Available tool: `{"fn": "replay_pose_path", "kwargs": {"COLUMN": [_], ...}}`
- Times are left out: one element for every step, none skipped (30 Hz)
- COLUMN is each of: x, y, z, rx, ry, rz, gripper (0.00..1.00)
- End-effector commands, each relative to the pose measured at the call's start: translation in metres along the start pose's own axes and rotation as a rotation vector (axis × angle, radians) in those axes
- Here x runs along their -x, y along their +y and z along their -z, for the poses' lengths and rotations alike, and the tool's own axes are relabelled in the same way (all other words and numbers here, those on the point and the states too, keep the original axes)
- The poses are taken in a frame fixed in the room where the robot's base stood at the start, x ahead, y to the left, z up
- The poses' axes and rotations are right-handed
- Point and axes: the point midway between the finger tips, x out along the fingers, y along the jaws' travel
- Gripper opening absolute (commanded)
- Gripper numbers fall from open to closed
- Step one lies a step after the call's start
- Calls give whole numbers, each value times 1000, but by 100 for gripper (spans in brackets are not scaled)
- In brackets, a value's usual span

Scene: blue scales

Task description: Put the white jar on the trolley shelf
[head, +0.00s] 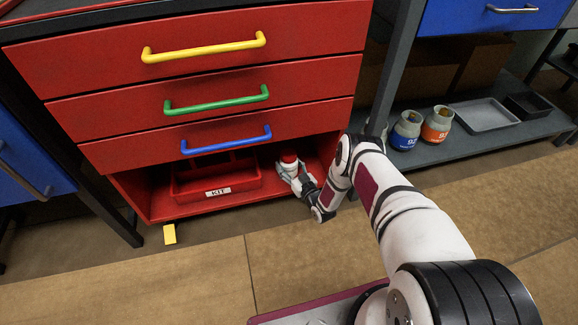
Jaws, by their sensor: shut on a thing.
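The red trolley (205,72) has a low open shelf (230,202) under its three drawers. My gripper (292,174) reaches into the right end of this shelf space and is shut on a small white jar with a red top (289,160). The jar looks roughly upright, just right of a red kit tray. The gripper hides part of the jar, and I cannot tell whether its base touches the shelf.
The red tray labelled KIT (216,184) fills the shelf's left and middle. A grey bench shelf (450,150) at right holds a blue-labelled jar (405,131), an orange-labelled jar (437,125) and a grey tray (484,114). A yellow block (169,234) is on the floor.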

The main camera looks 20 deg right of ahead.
Motion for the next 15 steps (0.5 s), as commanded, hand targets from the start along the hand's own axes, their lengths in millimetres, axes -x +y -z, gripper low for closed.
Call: {"fn": "replay_pose_path", "kwargs": {"x": [0,0,0,0,0,0,0,0,0,0,0,0,0,0,0], "y": [0,0,0,0,0,0,0,0,0,0,0,0,0,0,0], "z": [-2,-2,-2,-2,-2,-2,-2,-2,-2,-2,-2,-2,-2,-2,-1], "rx": [0,0,0,0,0,0,0,0,0,0,0,0,0,0,0], "ry": [1,1,0,-1,-1,-1,-1,-1,-1,-1,-1,-1,-1,-1,-1], "rz": [0,0,0,0,0,0,0,0,0,0,0,0,0,0,0], "gripper": [24,24,66,72,77,77,77,77,77,77,77,77,77,77,77]}}
